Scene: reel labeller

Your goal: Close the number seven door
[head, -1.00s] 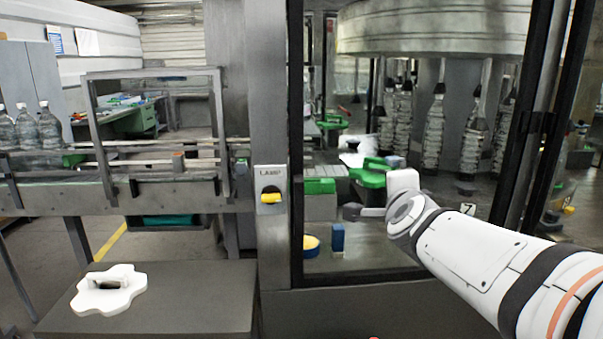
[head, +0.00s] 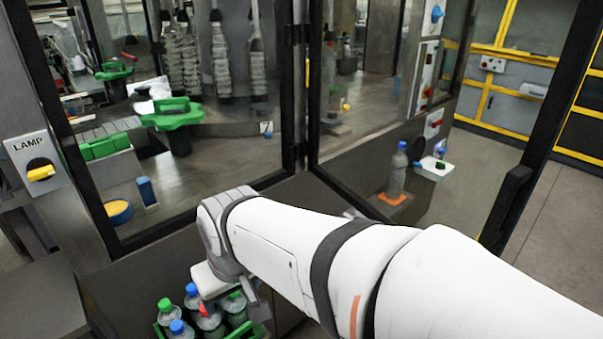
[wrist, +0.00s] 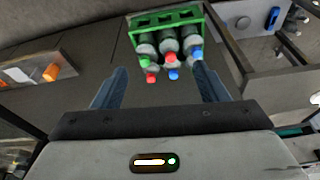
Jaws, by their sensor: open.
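The door (head: 513,195) stands open in the head view, a glazed panel in a black frame swung out to the right from its hinge side. A black handle is on its outer upright. A small 7 label (head: 266,128) shows at the lower right of the bay left of the hinge. My gripper (wrist: 160,88) is open and empty in the wrist view, its two dark fingers spread above the floor area with bottles beyond. In the head view my arm crosses in front of the door's lower part, and the fingers are not clearly seen. The gripper is apart from the door handle.
A green crate (wrist: 165,18) with several capped bottles stands below my gripper. A yellow LAMP switch (head: 41,172) is on the left post. A bottle (head: 397,172) on an orange base shows through the door glass. Floor is clear at far right.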

